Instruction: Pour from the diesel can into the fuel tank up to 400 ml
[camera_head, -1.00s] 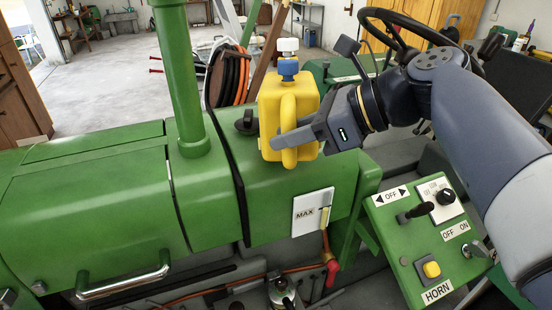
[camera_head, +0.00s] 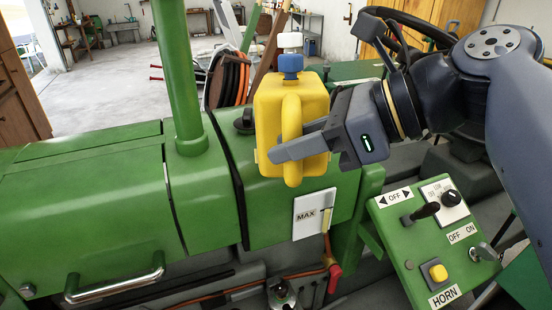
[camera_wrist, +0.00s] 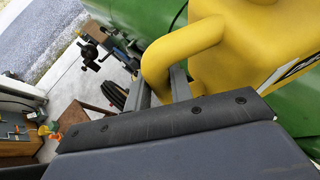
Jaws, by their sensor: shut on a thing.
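The yellow diesel can (camera_head: 315,102) with a blue collar and white cap stands about upright in front of the green tractor hood. My gripper (camera_head: 298,146) is shut on the can's handle; the can's handle also shows in the wrist view (camera_wrist: 178,55). The fuel tank (camera_head: 275,200) appears to be the green section below the can, with a white MAX gauge (camera_head: 307,216) on its side. A dark filler cap (camera_head: 244,121) sits on its top, just left of the can. I cannot tell whether the can touches the tank.
A green control panel (camera_head: 432,240) with switches and a HORN button is at the lower right. A green exhaust pipe (camera_head: 180,75) rises left of the can. A steering wheel (camera_head: 400,40) is behind my arm. A red valve (camera_head: 335,272) hangs below the gauge.

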